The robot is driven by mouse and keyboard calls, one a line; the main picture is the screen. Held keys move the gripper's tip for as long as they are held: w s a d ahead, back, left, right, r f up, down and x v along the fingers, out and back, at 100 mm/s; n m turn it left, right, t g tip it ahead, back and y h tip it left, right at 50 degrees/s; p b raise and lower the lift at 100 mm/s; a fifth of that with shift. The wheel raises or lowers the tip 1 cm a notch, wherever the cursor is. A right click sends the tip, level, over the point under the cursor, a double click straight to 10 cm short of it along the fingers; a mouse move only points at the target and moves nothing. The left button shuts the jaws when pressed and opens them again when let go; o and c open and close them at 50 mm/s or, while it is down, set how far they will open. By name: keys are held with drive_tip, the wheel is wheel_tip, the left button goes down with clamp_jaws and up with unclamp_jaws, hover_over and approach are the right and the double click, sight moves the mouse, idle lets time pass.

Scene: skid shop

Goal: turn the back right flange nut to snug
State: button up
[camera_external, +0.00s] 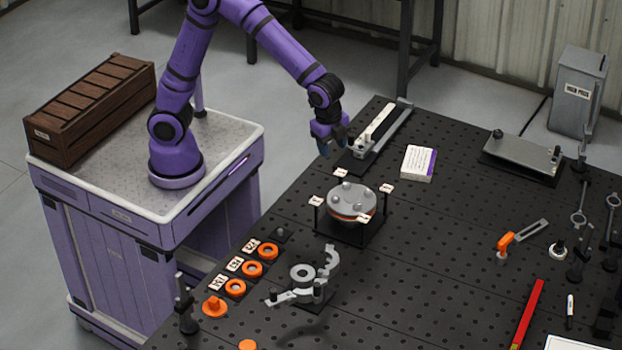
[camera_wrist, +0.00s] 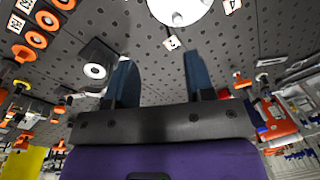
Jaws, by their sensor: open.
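The round grey flange (camera_external: 351,199) sits on a dark square base near the table's left side, with an orange layer under its top disc. Several small grey nuts stand on it; they are too small to tell how tight they are. Numbered white tags on posts surround it, and which nut is the back right one I cannot tell. My gripper (camera_external: 333,147) is open and empty, above and behind the flange, apart from it. In the wrist view my gripper (camera_wrist: 158,72) shows two blue fingers spread, and the flange (camera_wrist: 180,8) is cut off at the top edge.
Orange rings (camera_external: 268,250) with tags lie along the table's left edge. A grey ring fixture (camera_external: 302,273) stands in front of the flange. A rail fixture (camera_external: 375,138) and a notepad (camera_external: 419,163) lie behind.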

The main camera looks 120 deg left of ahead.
drive_tip(key=m+h, duration=0.1)
hover_over(357, 204)
wheel_tip(357, 204, down, 8)
drive_tip(key=shift+g, duration=0.4)
wheel_tip(357, 204, down, 11)
drive_tip(key=shift+w, duration=0.1)
clamp_jaws()
